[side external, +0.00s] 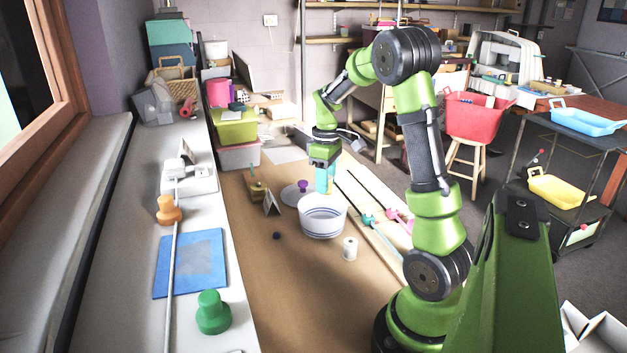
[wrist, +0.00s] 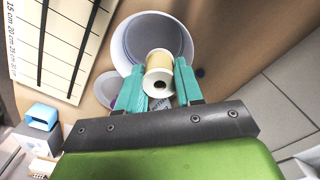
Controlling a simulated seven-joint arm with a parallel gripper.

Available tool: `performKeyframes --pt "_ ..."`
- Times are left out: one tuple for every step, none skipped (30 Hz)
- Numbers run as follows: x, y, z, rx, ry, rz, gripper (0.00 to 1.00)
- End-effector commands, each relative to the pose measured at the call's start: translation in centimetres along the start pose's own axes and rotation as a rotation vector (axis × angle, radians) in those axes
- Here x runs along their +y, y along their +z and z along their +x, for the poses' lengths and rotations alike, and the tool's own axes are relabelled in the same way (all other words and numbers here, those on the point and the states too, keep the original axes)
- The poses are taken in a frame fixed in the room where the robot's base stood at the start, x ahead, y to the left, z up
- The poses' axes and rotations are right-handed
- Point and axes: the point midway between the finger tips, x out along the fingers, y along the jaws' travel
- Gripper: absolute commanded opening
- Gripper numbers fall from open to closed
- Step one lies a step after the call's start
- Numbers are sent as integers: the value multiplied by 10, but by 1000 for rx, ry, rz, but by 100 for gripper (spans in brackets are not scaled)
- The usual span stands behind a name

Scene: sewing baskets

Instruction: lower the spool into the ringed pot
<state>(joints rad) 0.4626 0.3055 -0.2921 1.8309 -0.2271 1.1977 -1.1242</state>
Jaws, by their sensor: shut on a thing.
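My gripper (side external: 325,184) is above the back rim of the ringed pot (side external: 322,222), a white round pot with blue rings. In the wrist view, the teal fingers of my gripper (wrist: 159,70) are shut on a cream-yellow spool (wrist: 158,66), with its round end and dark hole facing the camera. The spool overlaps the near part of the open pot (wrist: 122,42) in that view. The pot stands upright on the brown table, and its inside looks empty where visible. In the side view the spool is mostly hidden by the fingers; its exact height over the rim is unclear.
A pale lid with a purple knob (side external: 302,187) lies just behind the pot. A white spool (side external: 350,249) stands in front of it to the right. A small dark ball (side external: 277,236) and a small folded card (side external: 272,203) are to its left. Long pale boards lie to the right.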

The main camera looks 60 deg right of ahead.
Motion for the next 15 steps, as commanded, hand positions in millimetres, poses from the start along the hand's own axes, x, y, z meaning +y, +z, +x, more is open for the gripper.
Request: performKeyframes --pt "0 0 0 0 0 0 7" --pt "0 0 0 0 0 0 7" --pt "0 0 0 0 0 0 7" --pt "0 0 1 0 0 0 7" --pt "0 0 2 0 0 0 7" --pt "0 0 4 -1 0 -1 7" --pt "0 0 6 -2 -1 0 7" --pt "0 0 7 -2 -1 0 7" --pt "0 0 9 -2 -2 0 7" --pt "0 0 11 -1 -1 0 7" --pt "0 0 12 -1 -1 0 7" --pt "0 0 14 -1 -1 0 7" --pt "0 0 16 -1 -1 0 7" --pt "0 0 17 -1 -1 0 7" --pt "0 0 19 -1 -1 0 7"
